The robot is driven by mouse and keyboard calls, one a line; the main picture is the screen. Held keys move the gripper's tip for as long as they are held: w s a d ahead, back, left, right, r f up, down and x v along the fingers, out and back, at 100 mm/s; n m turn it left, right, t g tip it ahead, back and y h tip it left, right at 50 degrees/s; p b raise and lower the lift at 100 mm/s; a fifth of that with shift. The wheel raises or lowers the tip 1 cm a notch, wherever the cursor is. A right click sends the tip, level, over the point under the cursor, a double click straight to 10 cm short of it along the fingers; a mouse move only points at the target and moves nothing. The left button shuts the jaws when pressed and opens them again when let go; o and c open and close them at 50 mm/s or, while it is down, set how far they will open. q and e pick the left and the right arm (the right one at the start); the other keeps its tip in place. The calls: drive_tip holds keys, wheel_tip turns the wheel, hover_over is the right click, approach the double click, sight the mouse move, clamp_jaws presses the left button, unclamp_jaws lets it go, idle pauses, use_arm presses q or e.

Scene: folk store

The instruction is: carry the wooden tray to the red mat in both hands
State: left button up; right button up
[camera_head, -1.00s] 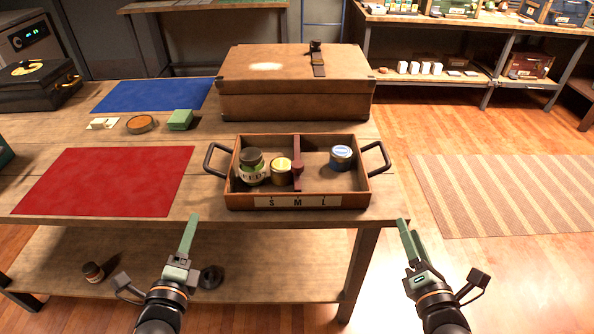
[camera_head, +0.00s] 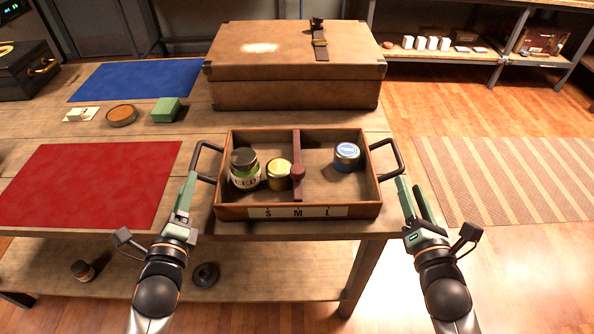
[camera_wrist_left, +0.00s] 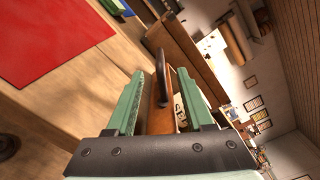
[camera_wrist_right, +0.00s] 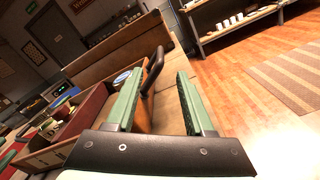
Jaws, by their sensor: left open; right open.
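The wooden tray (camera_head: 240,211) sits on the table near its front right edge. My right gripper (camera_head: 411,192) is open just in front of the right handle. The red mat (camera_head: 88,186) lies flat and bare left of the tray.
A big brown case (camera_head: 295,80) stands behind the tray. A blue mat (camera_head: 137,80), a green box (camera_head: 166,110) and a round tin (camera_head: 122,115) lie at the back left. The table between tray and red mat is clear.

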sight(199, 144)
use_arm(q)
drive_tip(key=w, duration=1.1)
drive_tip(key=shift+w+a, duration=0.2)
drive_tip(key=shift+w, duration=0.1)
use_arm(e)
drive_tip(key=w, duration=1.1)
drive_tip(key=shift+w+a, duration=0.2)
drive_tip(key=shift+w, duration=0.15)
use_arm(q)
drive_tip(key=shift+c, duration=0.2)
drive_tip(key=c, duration=0.8)
use_arm(e)
drive_tip(key=c, duration=0.8)
clamp_jaws()
use_arm(q)
drive_tip(key=shift+a, duration=0.1)
use_arm(e)
drive_tip(key=shift+d+f, duration=0.1)
drive_tip(key=shift+f, duration=0.05)
use_arm(q)
drive_tip(key=shift+r, duration=0.2)
use_arm(e)
drive_tip(key=shift+r, duration=0.25)
